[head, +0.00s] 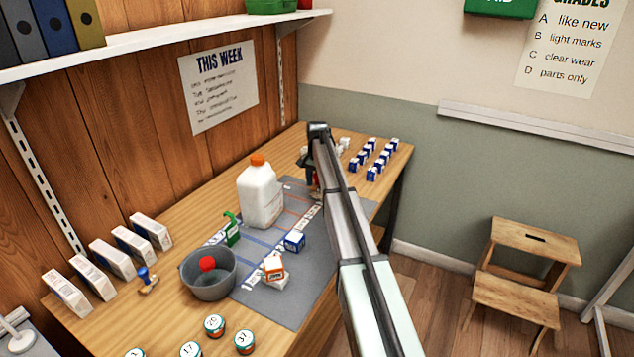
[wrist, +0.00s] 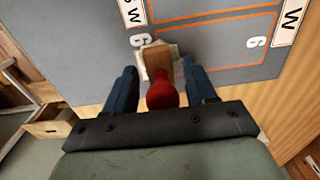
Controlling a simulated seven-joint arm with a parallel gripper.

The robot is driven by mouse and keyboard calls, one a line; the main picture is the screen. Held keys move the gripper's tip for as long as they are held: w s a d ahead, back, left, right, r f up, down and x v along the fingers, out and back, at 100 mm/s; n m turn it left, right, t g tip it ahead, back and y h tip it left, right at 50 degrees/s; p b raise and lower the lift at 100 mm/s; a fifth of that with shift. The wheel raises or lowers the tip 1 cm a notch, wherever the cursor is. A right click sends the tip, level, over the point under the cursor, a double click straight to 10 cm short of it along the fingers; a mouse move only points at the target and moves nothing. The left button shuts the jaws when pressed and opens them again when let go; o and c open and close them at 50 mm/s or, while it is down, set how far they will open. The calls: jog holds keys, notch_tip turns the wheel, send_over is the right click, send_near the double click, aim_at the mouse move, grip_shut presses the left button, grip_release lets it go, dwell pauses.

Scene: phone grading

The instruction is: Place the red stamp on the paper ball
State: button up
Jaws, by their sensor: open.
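The red stamp (wrist: 163,94), a red knob on a wooden block, stands between my gripper's fingers in the wrist view. My gripper (wrist: 158,72) is open, with one blue finger on each side of the stamp. White crumpled paper, seemingly the paper ball (wrist: 173,49), shows at the edges of the wooden block, which appears to rest on it. Most of the paper is hidden by the block. In the head view my gripper (head: 312,178) is at the far part of the grey mat, and my arm hides most of the stamp.
The grey mat (head: 315,290) has printed lines. A white jug (head: 260,195) with an orange cap stands left of my gripper. A grey bowl (head: 209,285) holds something red. Small blue-and-white boxes (head: 372,172) stand at the far right. A blue stamp (head: 147,278) stands near white boxes (head: 111,258).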

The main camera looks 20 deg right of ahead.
notch_tip(320, 180, up, 12)
jog(key=shift+r, duration=0.1)
dwell(0.5)
